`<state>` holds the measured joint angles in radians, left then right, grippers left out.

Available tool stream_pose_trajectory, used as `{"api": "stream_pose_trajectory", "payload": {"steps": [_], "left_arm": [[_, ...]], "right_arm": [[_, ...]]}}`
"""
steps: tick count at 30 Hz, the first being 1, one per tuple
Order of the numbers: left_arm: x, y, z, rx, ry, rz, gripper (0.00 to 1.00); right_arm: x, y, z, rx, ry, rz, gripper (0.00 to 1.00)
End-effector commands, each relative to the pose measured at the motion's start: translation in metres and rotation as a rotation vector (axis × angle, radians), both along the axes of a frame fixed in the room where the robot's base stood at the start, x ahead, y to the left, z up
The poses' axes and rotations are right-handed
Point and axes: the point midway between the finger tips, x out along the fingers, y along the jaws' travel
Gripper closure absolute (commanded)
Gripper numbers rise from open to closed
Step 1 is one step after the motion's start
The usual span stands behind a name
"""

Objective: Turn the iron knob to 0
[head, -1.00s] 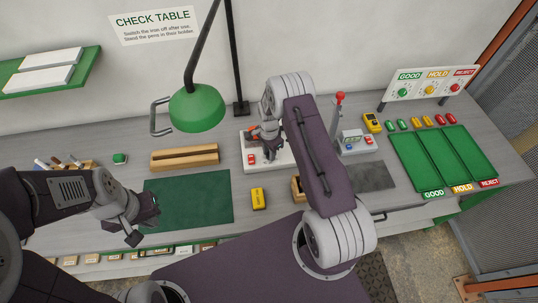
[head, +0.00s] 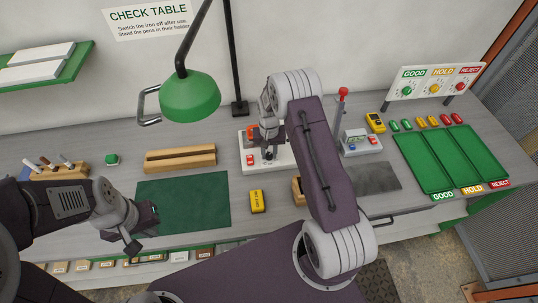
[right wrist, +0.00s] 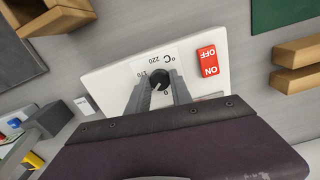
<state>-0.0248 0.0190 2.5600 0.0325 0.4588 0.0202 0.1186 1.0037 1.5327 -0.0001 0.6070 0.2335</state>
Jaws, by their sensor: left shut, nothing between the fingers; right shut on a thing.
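The iron's black knob (right wrist: 160,80) sits on a white control unit (right wrist: 110,75) printed with °C, 220, another number and 0. A pale mark shows on the knob, but its exact reading is too small to tell. My right gripper (head: 268,157) is shut on the knob, a finger on each side. In the head view, it reaches down over the white unit and hides the knob. A red ON/OFF switch (right wrist: 208,60) is beside the knob.
The green mat (head: 185,198) is bare. A wooden block (head: 180,158), green lamp (head: 190,97) and yellow box (head: 257,201) stand near the unit. Green trays (head: 440,160) lie to the right. My right arm covers part of the table's middle.

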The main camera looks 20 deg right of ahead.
Motion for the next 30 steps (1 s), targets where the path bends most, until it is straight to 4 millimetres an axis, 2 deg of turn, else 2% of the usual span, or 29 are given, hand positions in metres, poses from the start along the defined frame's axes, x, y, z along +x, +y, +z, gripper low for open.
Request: {"api": "stream_pose_trajectory", "payload": {"steps": [18,30], "left_arm": [[0.000,0.000,-0.019,0.000,0.000,0.000,1.00],[0.000,0.000,-0.024,0.000,0.000,0.000,1.00]], "right_arm": [[0.003,-0.001,0.001,-0.004,-0.009,0.571,1.00],[0.003,0.000,0.002,-0.004,-0.009,0.819,1.00]]}}
